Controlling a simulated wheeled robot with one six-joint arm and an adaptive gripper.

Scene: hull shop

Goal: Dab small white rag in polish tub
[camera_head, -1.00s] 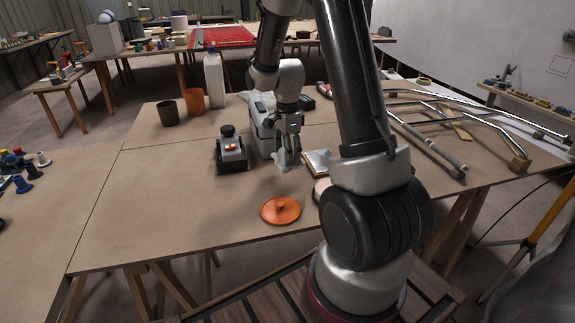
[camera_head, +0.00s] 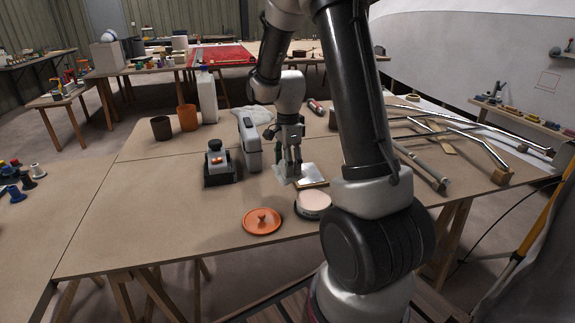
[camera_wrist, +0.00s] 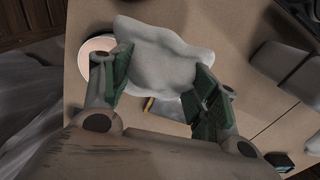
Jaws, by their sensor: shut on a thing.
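The small white rag (camera_wrist: 158,58) is in my gripper (camera_wrist: 165,85); in the wrist view it spreads between and beyond the green-padded fingers. In the head view the rag (camera_head: 283,177) hangs below my gripper (camera_head: 290,160), a little above the table. The polish tub (camera_head: 313,203) is open, round and filled with pale pinkish polish, just right and in front of the rag. Its pale surface (camera_wrist: 92,56) shows left of the rag in the wrist view, partly covered by a finger. An orange lid with a knob (camera_head: 262,221) lies left of the tub.
A shallow framed tray (camera_head: 311,181) lies behind the tub. A black and grey device (camera_head: 220,168) and an upright grey-white machine (camera_head: 250,145) stand to the left. Bent metal rails (camera_head: 440,160) fill the right side. The table's left front is clear.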

